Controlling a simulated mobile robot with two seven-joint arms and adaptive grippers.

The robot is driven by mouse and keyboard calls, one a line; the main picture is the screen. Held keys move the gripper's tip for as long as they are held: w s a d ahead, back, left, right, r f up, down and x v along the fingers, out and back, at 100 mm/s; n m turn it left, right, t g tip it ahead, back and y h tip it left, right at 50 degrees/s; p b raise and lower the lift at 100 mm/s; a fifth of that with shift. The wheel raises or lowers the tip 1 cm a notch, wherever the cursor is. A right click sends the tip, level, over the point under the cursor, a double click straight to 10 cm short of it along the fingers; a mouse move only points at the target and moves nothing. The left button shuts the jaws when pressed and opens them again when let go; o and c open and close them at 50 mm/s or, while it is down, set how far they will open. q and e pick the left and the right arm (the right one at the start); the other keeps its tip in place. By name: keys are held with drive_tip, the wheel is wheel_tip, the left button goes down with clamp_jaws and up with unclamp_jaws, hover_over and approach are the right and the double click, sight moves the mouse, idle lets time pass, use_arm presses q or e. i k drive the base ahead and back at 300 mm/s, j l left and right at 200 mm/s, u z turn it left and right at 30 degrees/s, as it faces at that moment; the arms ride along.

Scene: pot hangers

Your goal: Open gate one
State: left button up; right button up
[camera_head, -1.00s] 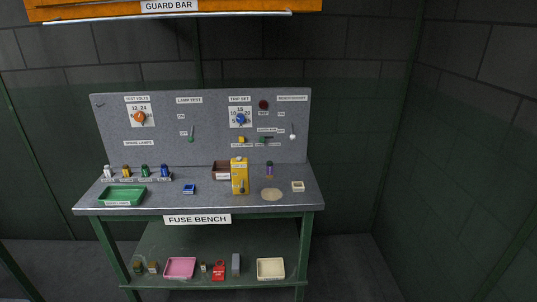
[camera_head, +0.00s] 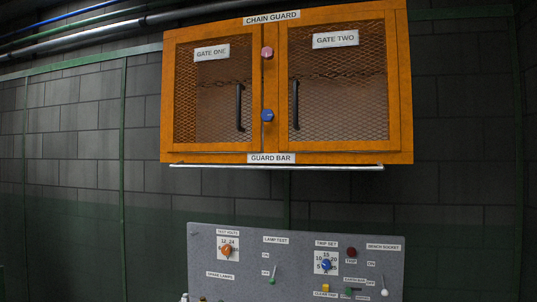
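Gate one (camera_head: 211,107) is the left mesh door of an orange wall cabinet labelled "CHAIN GUARD". It looks shut. Its black upright handle (camera_head: 239,107) is on its right side. Gate two (camera_head: 345,105), the right mesh door, also looks shut, with a black handle (camera_head: 296,104) on its left side. A chain (camera_head: 340,76) runs behind the mesh. Between the gates are a pink knob (camera_head: 267,53) and a blue knob (camera_head: 267,115). Neither of my grippers is in view.
A metal guard bar (camera_head: 276,167) runs along under the cabinet. Below it stands a grey panel (camera_head: 220,270) with dials, switches and labels. Pipes (camera_head: 90,38) run along the upper left wall. The space before the cabinet looks clear.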

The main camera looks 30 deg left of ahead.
sight(222, 51)
drive_tip(key=u, duration=1.2)
